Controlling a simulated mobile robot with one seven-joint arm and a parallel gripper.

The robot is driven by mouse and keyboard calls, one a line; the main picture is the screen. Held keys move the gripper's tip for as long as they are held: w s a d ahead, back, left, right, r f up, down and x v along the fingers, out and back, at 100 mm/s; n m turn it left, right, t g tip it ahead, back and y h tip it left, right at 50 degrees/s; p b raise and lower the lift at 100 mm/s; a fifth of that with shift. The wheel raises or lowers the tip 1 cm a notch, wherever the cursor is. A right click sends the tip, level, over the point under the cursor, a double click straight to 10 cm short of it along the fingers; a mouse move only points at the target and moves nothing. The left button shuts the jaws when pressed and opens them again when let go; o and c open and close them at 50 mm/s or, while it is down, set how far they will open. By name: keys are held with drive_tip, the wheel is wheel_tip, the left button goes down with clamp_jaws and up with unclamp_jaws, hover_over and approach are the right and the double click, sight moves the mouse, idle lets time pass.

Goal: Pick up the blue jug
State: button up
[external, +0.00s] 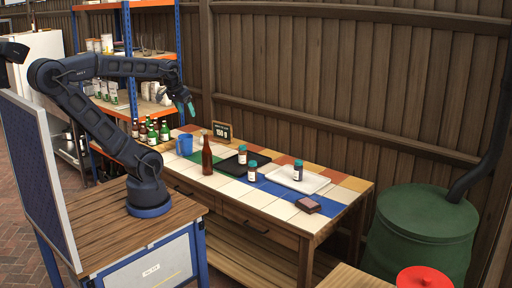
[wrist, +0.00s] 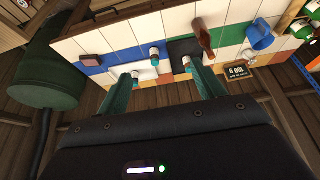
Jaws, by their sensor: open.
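The blue jug (external: 185,144) stands upright on the tiled table, near its left end in the external view. In the wrist view the jug (wrist: 262,37) shows at the upper right, with its handle visible. My gripper (external: 189,106) is raised above the left part of the table, over the jug and apart from it. In the wrist view my gripper (wrist: 158,75) has its two teal fingers spread wide, with nothing between them.
A brown bottle (external: 207,155) stands right of the jug. Several small jars, a black tray (external: 232,164), a white tray (external: 318,182) and a chalkboard sign (external: 222,131) share the table (external: 272,208). Shelves with bottles stand at the left. A fence is behind.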

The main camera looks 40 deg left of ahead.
drive_tip(key=o, duration=0.6)
drive_tip(key=shift+w, duration=0.15)
